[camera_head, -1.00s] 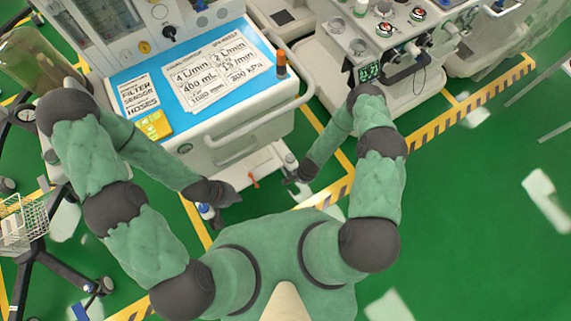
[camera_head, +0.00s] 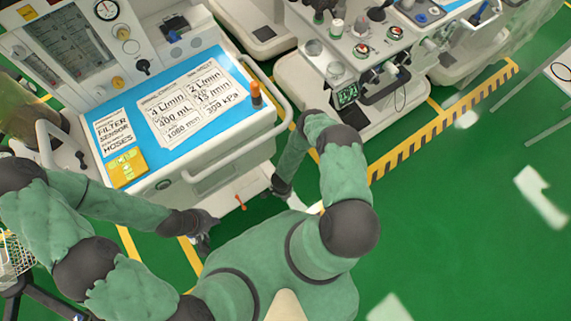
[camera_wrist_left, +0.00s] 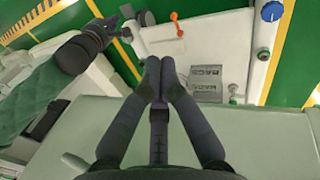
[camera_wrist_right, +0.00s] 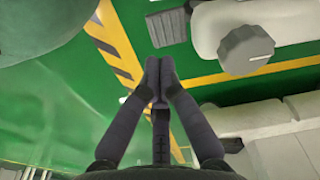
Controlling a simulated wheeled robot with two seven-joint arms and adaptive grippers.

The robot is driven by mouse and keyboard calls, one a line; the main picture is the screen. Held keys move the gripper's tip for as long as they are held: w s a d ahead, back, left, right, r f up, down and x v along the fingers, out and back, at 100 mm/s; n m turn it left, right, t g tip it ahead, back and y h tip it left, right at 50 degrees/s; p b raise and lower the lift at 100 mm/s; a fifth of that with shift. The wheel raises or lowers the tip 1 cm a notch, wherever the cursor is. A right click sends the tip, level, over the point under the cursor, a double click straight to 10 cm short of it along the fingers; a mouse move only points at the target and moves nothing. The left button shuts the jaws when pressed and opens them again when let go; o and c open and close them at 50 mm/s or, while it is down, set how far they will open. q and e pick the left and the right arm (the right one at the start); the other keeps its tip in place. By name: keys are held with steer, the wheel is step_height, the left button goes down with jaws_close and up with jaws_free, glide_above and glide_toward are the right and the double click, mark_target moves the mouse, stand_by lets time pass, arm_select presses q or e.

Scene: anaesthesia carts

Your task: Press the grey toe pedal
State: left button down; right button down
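A grey ribbed pad that looks like the toe pedal (camera_wrist_right: 167,28) shows in the right wrist view, low beside the white cart base and ahead of my right fingertips. I see a gap in the picture between them; contact cannot be told. My right gripper (camera_wrist_right: 158,76) is shut and empty; in the head view it (camera_head: 280,188) is low by the cart's front right corner. My left gripper (camera_wrist_left: 159,75) is shut and empty above the cart base; in the head view it (camera_head: 203,240) is in front of the cart. The pedal is not clear in the head view.
An orange lever (camera_wrist_left: 177,25), a blue knob (camera_wrist_left: 271,11) and grey lettered plates (camera_wrist_left: 207,78) are on the white base. A grey knob (camera_wrist_right: 246,48) is right of the pedal. The cart (camera_head: 225,155) has a front handrail.

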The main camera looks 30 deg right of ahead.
steer(key=shift+f, duration=0.1)
steer(key=f+b, duration=0.1)
steer(key=f, duration=0.1)
steer(key=f+b, duration=0.3)
steer(key=f, duration=0.1)
steer(key=shift+w+d+f+b, duration=0.1)
steer(key=shift+d+f+b, duration=0.2)
steer(key=shift+f+b, duration=0.05)
steer(key=shift+f, duration=0.1)
steer(key=shift+f, duration=0.95)
steer(key=a, duration=0.1)
steer(key=s+a+r, duration=0.1)
steer(key=shift+a+p, duration=0.3)
steer(key=shift+a, duration=0.05)
steer(key=shift+d, duration=0.1)
